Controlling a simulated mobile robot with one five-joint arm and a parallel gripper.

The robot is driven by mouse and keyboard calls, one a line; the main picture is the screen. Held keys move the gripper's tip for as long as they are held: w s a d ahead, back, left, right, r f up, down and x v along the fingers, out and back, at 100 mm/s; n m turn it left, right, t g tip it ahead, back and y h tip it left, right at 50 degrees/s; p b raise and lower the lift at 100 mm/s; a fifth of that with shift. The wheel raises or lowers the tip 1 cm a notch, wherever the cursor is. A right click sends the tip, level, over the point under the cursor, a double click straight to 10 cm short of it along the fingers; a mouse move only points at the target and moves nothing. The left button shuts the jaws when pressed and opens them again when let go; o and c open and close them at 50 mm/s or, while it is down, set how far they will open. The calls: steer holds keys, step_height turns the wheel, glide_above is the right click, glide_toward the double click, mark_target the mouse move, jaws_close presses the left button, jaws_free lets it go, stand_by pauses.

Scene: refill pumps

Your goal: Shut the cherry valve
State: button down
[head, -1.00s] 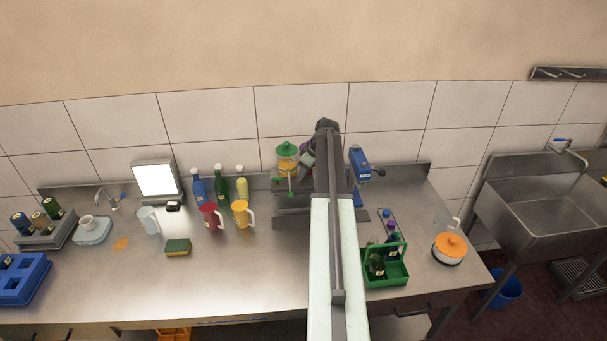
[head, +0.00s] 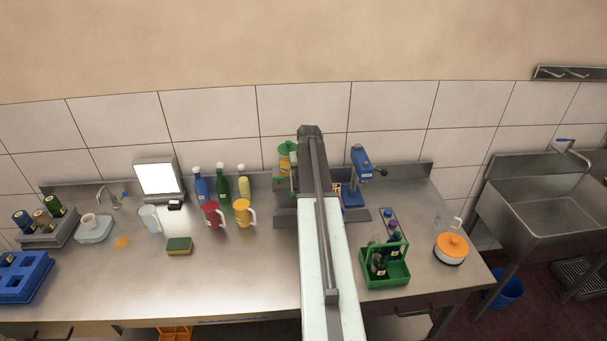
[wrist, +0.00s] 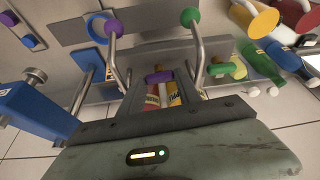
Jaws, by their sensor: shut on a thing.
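My gripper (wrist: 161,84) shows in the wrist view, its fingers closed on a purple valve handle (wrist: 159,76). No cherry label is legible, so I cannot confirm the flavour from the picture. A purple ball (wrist: 113,27) and a green ball (wrist: 190,17) tip bent steel rods on either side. A green handle (wrist: 222,69) lies to the right, apart from my gripper. Red and yellow labelled surfaces show between the fingers. In the head view my arm hides the gripper and most of the pumps; a green-lidded dispenser (head: 286,149) shows at its left.
A blue press (head: 360,165) stands right of my arm. A green bottle carrier (head: 385,266) is in front of it. Left are a red mug (head: 211,215), a yellow mug (head: 242,212) and several bottles.

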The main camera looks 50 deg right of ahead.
steer(key=shift+a+m, duration=0.1)
steer(key=shift+m, duration=0.4)
steer(key=c, duration=0.8)
jaws_free()
steer(key=shift+s, duration=0.1)
steer(key=shift+c, duration=0.2)
steer(key=shift+r, duration=0.15)
steer(key=shift+a+r+p, duration=0.1)
steer(key=shift+r+p, duration=0.2)
steer(key=shift+p, duration=0.15)
steer(key=p+v, duration=0.6)
steer(key=v, duration=0.1)
